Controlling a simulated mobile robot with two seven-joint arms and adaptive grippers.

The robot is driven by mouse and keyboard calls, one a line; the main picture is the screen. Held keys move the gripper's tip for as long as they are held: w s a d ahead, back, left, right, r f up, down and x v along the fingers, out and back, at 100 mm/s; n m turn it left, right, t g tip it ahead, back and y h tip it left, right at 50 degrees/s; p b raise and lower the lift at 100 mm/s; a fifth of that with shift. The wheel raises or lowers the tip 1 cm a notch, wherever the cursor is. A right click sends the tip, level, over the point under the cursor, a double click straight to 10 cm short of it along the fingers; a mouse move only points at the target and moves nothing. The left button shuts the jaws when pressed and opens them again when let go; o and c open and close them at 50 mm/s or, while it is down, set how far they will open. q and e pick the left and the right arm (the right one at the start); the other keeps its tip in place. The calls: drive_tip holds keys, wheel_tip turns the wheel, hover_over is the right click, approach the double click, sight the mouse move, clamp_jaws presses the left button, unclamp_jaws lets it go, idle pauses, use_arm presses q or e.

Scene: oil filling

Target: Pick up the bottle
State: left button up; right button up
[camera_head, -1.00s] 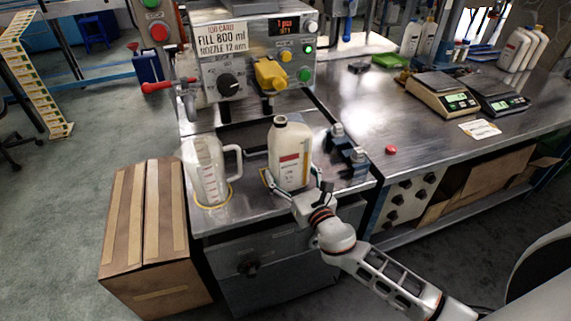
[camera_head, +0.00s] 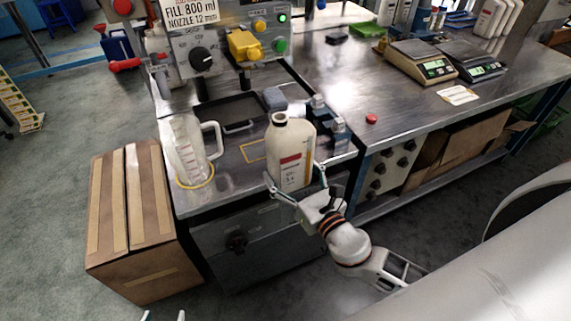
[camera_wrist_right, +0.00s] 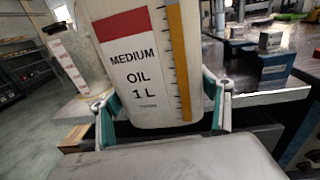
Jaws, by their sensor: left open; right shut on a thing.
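The bottle (camera_head: 290,150) is white, with a dark open neck and a red-and-white label. In the right wrist view the label on the bottle (camera_wrist_right: 142,60) reads "MEDIUM OIL 1 L". My right gripper (camera_head: 296,182) is shut around the lower part of the bottle, with one finger on each side. The bottle is upright at the counter's front edge, its base overlapping that edge in the head view.
A clear measuring jug (camera_head: 187,150) stands on a yellow ring left of the bottle. The filling machine (camera_head: 222,45) is behind. Blue-grey clamp blocks (camera_head: 330,125) stand right of the bottle. A cardboard box (camera_head: 130,215) is on the floor at left.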

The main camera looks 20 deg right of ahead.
drive_tip(key=shift+s+d+r, duration=0.1)
drive_tip(key=shift+s+r, duration=0.1)
drive_tip(key=shift+s, duration=0.6)
drive_tip(key=shift+s, duration=0.1)
drive_tip(key=shift+r, duration=0.1)
